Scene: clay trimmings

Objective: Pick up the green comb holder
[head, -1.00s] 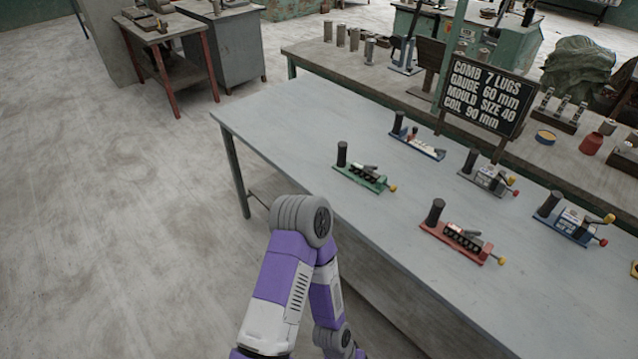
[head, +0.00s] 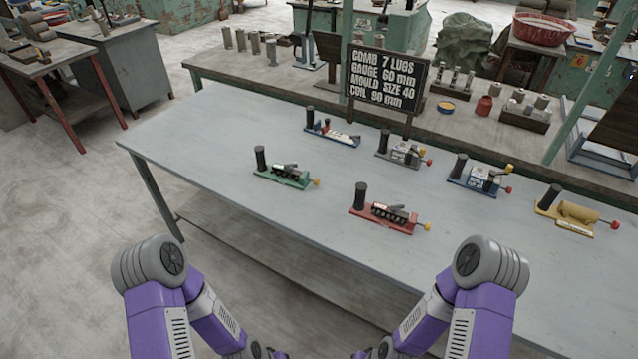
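The green comb holder (head: 284,177) lies on the left part of the grey table (head: 200,135) in the head view. It has a black upright handle at its left end, a dark clamp on its base and a yellow knob at its right end. Nothing covers it. Both of my purple and grey arms show at the bottom of the view, short of the table's front edge. Their lower ends run out of the picture, so neither gripper shows.
Other holders share the table: red (head: 383,214), blue (head: 333,133), grey (head: 400,148), another blue (head: 480,177) and yellow (head: 568,210). A black sign (head: 386,78) stands behind them. A bench (head: 250,75) runs behind. The table's front left is clear.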

